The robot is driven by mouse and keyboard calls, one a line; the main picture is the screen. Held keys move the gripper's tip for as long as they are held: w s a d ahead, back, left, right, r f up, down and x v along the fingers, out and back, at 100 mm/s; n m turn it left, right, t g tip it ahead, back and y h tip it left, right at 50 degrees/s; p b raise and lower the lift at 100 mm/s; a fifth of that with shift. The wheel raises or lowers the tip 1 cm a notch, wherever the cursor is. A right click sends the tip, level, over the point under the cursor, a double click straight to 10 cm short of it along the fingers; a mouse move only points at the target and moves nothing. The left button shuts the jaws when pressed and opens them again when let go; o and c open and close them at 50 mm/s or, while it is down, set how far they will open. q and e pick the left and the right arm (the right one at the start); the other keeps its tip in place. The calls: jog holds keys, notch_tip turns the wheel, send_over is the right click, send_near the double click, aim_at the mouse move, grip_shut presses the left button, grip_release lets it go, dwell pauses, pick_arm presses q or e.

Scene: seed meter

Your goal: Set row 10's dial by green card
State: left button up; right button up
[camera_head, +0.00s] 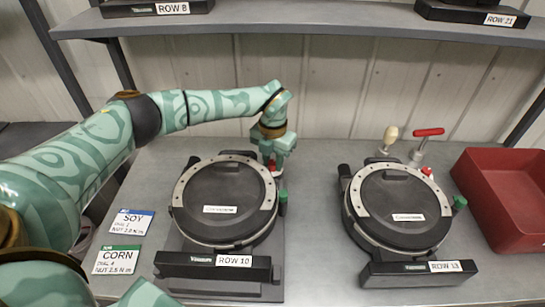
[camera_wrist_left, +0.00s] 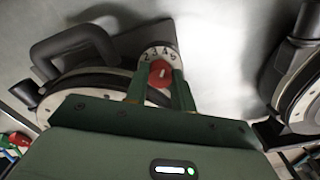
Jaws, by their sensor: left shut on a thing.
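The row 10 seed meter (camera_head: 222,205) is a round black unit with a light rim, behind its ROW 10 label (camera_head: 234,261). Its red dial knob (camera_head: 276,170) is at the back right. My left gripper (camera_head: 272,158) reaches down from behind and is shut on this knob. In the left wrist view the red knob (camera_wrist_left: 161,74) sits between the fingers, under a white scale (camera_wrist_left: 158,52) with black digits. Which digit its white mark meets I cannot tell. The green CORN card (camera_head: 117,260) lies left of the meter and seems to read dial 4. My right gripper is not in view.
A blue SOY card (camera_head: 131,222) lies above the green one. The row 13 meter (camera_head: 400,210) stands to the right. Behind it are a red-handled tool (camera_head: 428,133) and a cream-topped tool (camera_head: 390,134). A red bin (camera_head: 507,195) is at far right. A shelf (camera_head: 320,22) overhangs the back.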

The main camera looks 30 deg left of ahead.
aim_at(273, 162)
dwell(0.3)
pick_arm(q)
jog(key=o, duration=1)
jog(key=shift+r, duration=0.1)
notch_tip(273, 162, up, 7)
jog(key=shift+r+p, duration=0.2)
jog(key=shift+p, duration=0.2)
